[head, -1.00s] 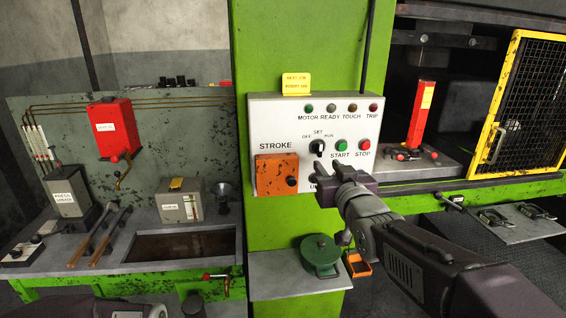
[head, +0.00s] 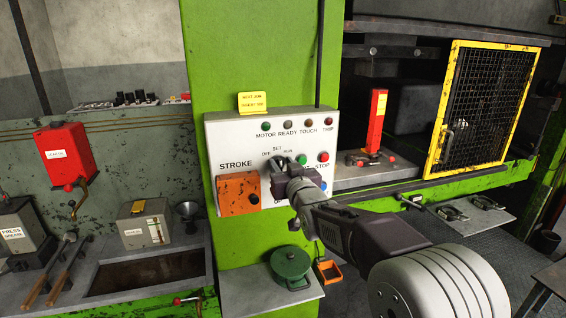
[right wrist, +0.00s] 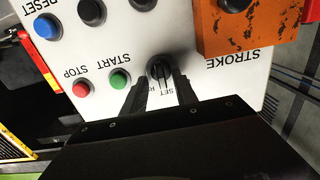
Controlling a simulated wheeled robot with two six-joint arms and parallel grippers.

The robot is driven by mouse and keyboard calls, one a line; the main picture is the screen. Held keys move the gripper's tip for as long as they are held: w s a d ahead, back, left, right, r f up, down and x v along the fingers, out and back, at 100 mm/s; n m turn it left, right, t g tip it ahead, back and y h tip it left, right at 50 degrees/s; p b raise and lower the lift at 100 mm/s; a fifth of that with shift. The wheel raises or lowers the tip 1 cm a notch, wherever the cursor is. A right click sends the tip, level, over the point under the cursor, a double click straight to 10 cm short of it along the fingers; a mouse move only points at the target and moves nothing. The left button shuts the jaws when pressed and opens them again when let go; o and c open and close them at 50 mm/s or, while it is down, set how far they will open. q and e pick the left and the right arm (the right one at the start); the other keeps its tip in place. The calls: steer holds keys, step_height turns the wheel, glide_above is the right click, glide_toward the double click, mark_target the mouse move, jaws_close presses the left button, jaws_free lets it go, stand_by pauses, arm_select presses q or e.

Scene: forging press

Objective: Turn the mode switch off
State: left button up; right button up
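The mode switch is a black knob (right wrist: 159,69) on the white control panel (right wrist: 213,72), seen upside down in the right wrist view. Its grip bar stands roughly along the line to the SET label. My right gripper (right wrist: 160,84) has its two fingers spread, one on each side of the knob; I cannot tell whether they touch it. In the head view the right gripper (head: 281,164) is at the panel (head: 228,142), hiding most of the knob and part of the START button. The OFF label shows left of SET there. My left gripper is not in view.
The green START (right wrist: 120,79) and red STOP (right wrist: 81,89) buttons sit beside the knob. An orange box (head: 238,192) stands out from the panel under STROKE. A green pot (head: 290,265) stands on a shelf below. A yellow mesh guard (head: 483,105) is at the right.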

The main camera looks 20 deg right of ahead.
steer(key=shift+s+a, duration=0.1)
steer(key=shift+a, duration=0.15)
steer(key=shift+c, duration=1)
jaws_close()
steer(key=shift+d, duration=0.1)
steer(key=shift+f+n+b, duration=0.1)
steer(key=shift+n+b, duration=0.3)
steer(key=shift+b, duration=0.2)
steer(key=n+b, duration=0.3)
steer(key=shift+a+f, duration=0.15)
steer(key=shift+a, duration=0.05)
steer(key=shift+a+n+b, duration=0.2)
steer(key=shift+n+b, duration=1.75)
steer(key=shift+n, duration=0.55)
